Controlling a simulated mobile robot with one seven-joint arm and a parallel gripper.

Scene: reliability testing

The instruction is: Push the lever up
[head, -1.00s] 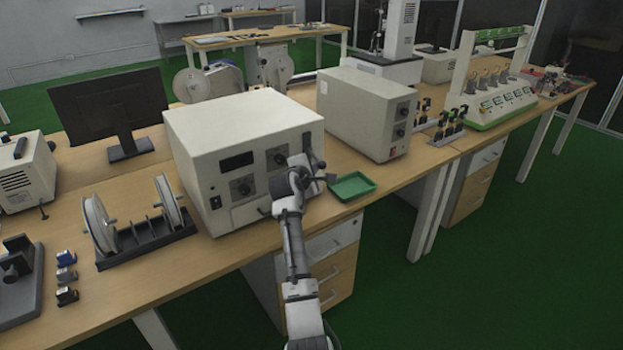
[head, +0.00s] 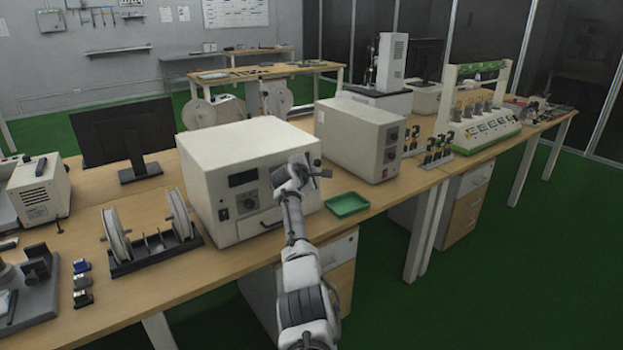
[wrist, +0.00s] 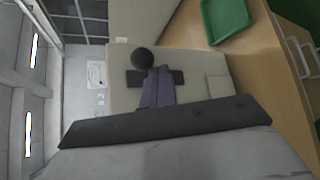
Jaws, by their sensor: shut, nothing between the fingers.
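The lever shows in the wrist view as a dark round knob (wrist: 142,59) beside a dark bar or mount on the side of the cream instrument box (wrist: 120,20). In the head view the box (head: 235,150) stands on the bench, and my arm covers part of its front. My gripper (head: 318,173) is at the right end of this front. In the wrist view my gripper (wrist: 158,82) has its purple-grey fingers together and empty, close to the knob and overlapping the dark mount. I cannot tell whether they touch the lever. The wrist picture is turned sideways.
A green tray (head: 346,204) lies on the bench just right of the box, near the front edge. A second cream instrument (head: 352,140) stands behind it. A reel stand (head: 150,250) is left of the box. Open green floor (head: 480,270) lies in front.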

